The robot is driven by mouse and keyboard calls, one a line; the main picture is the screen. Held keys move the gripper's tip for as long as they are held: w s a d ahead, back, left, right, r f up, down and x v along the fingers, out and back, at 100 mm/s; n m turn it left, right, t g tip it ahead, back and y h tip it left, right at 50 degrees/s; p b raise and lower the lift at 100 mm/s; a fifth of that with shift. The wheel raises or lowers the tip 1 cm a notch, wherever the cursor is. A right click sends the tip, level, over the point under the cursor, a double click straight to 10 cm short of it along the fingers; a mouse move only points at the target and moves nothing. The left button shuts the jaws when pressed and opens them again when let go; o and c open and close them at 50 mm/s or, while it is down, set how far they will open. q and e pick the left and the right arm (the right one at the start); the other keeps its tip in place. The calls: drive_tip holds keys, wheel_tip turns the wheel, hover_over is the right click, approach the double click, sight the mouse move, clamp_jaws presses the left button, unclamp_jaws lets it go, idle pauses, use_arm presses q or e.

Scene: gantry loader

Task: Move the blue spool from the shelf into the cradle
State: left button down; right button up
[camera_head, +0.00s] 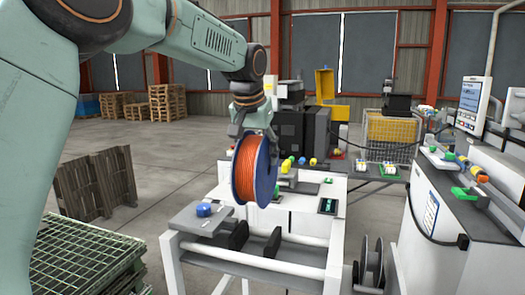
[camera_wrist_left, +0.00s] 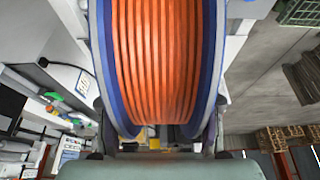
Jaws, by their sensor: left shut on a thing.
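The blue spool (camera_head: 264,172), with blue flanges and orange cable wound on it, hangs upright from my left gripper (camera_head: 254,130). The gripper is shut on its upper part. In the left wrist view the spool (camera_wrist_left: 160,60) fills the middle, with a finger at each flange. The cradle (camera_head: 265,262) is a white frame with pale rails and black supports, lower down in front. The spool is in the air over its far side, apart from the black supports as far as I can see. Part of the spool's top is hidden by the gripper. My right gripper is not in view.
A white machine table with a grey plate and blue knob (camera_head: 204,209) adjoins the cradle. A dark empty reel (camera_head: 368,265) stands at its right. A grey console (camera_head: 445,205) is further right. Green mesh pallets (camera_head: 80,260) lie at lower left. Open floor lies behind.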

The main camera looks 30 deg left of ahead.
use_arm(q)
wheel_tip(320, 180, down, 5)
drive_tip(key=shift+s+r, duration=0.1)
drive_tip(key=shift+f, duration=0.35)
drive_tip(key=shift+s+a+f, duration=0.1)
drive_tip(key=shift+s+f, duration=0.7)
drive_tip(key=shift+f, duration=0.25)
drive_tip(key=b+x, duration=0.2)
drive_tip(key=x, duration=0.1)
drive_tip(key=shift+w+d+f, duration=0.25)
drive_tip(key=shift+f, duration=0.3)
drive_tip(key=shift+s+a+f, duration=0.15)
drive_tip(key=shift+s, duration=0.5)
drive_tip(key=shift+w+f, duration=0.15)
drive_tip(key=shift+w, duration=0.25)
drive_tip(key=c, duration=1)
unclamp_jaws()
drive_tip(key=o, duration=0.6)
drive_tip(key=shift+s, duration=0.25)
drive_tip(key=shift+w, duration=0.1)
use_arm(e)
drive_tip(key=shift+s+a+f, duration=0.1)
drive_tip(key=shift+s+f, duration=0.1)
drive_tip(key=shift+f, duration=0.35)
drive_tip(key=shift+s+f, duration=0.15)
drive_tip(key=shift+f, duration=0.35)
